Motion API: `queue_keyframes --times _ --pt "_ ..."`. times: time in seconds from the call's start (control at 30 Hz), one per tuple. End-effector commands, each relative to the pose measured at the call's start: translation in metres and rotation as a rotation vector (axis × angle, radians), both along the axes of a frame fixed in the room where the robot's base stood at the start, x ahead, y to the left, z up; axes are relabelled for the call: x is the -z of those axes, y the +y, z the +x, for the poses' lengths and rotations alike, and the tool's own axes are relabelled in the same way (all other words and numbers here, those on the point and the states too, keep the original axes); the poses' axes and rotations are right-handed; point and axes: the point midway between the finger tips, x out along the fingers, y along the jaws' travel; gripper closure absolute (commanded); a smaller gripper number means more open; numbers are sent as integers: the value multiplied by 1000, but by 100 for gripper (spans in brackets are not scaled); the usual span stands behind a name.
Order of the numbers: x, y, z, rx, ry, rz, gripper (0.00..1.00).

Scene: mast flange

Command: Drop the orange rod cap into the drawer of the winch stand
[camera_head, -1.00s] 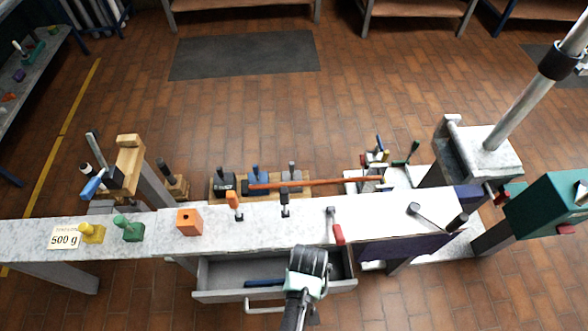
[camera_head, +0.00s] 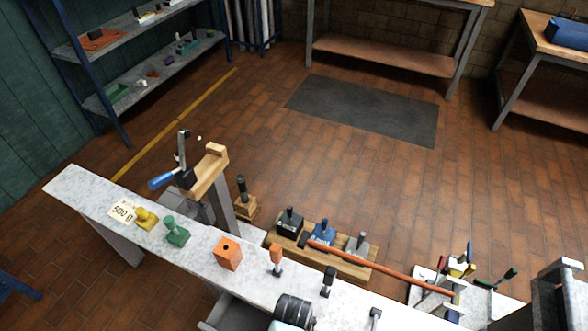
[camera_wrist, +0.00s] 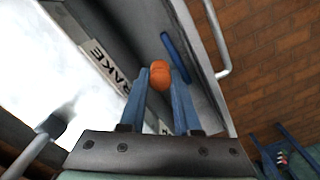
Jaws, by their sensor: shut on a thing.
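In the wrist view my gripper (camera_wrist: 158,92) has its two blue fingers shut on the orange rod cap (camera_wrist: 158,76), which sits at the fingertips. The cap is over the open drawer (camera_wrist: 203,62) of the winch stand and appears above its floor; the exact height is hard to tell. A long blue thing (camera_wrist: 180,56) lies in the drawer beside its front wall. In the head view only a corner of the drawer (camera_head: 219,317) shows at the bottom edge, and the fingers and cap are out of view.
The stand's top carries an orange block (camera_head: 228,254), a green knobbed piece (camera_head: 176,232), a yellow one (camera_head: 146,219) and an orange-topped piece (camera_head: 276,257). A long orange bar (camera_head: 385,269) lies behind. The drawer's handle (camera_wrist: 221,45) sticks out in front.

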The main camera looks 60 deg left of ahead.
Motion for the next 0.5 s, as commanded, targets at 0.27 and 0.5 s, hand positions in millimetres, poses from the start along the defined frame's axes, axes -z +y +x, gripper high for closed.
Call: queue_keyframes --times 0.27,0.5 --pt "29 0 0 0 0 0 100" --pt "27 0 0 1 0 0 100"
